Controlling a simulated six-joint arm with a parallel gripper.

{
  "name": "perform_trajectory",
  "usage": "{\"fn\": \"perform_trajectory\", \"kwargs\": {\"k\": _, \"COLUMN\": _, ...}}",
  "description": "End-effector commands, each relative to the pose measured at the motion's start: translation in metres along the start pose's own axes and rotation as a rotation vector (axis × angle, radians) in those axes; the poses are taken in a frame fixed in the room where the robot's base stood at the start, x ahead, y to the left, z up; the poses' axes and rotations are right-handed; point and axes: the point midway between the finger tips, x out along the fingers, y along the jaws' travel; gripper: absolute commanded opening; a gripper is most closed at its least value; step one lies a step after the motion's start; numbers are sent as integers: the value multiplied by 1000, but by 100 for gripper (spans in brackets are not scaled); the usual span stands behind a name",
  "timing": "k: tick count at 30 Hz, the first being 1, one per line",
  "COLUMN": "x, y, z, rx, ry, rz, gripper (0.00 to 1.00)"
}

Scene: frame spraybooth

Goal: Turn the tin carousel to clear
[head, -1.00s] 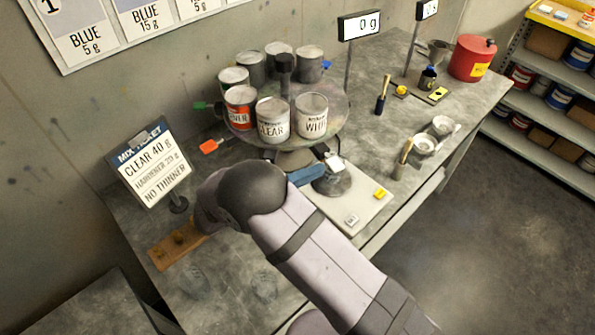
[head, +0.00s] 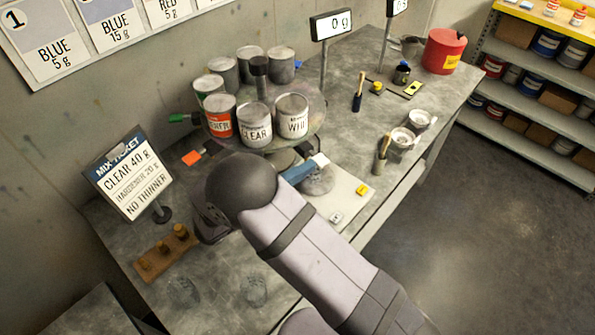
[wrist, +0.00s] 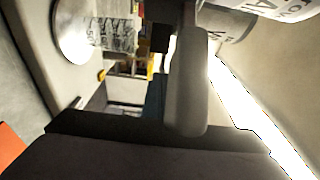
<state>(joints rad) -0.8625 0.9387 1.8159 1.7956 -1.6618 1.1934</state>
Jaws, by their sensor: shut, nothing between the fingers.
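The tin carousel (head: 318,118) is a round grey turntable on the bench with several tins around a dark central post (head: 260,78). The CLEAR tin (head: 255,126) faces front, between an orange-labelled tin (head: 221,118) on its left and the WHITE tin (head: 291,116) on its right. Orange (head: 192,157), green (head: 179,118) and blue (head: 304,169) tabs show around its edge. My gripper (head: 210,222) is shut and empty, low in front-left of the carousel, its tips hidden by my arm. The wrist view shows my dark gripper (wrist: 150,148) close to a grey edge, seemingly the turntable.
A mix ticket (head: 133,172) reading CLEAR 40 g stands at left, behind a wooden block with pegs (head: 165,250). A scale board (head: 345,205) lies right of my arm, its display (head: 333,24) reading 0 g. Cups (head: 403,138), brushes and a red can (head: 444,50) stand farther right.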

Motion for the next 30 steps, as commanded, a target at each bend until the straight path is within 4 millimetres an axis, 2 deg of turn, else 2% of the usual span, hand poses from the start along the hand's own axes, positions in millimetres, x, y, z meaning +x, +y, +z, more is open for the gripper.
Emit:
{"fn": "perform_trajectory", "kwargs": {"k": 15, "x": 81, "y": 4, "z": -8, "rx": -1, "ry": -305, "rz": 2, "gripper": 0}}
{"fn": "perform_trajectory", "kwargs": {"k": 30, "x": 158, "y": 4, "z": 13, "rx": 3, "ry": -619, "rz": -1, "gripper": 0}}
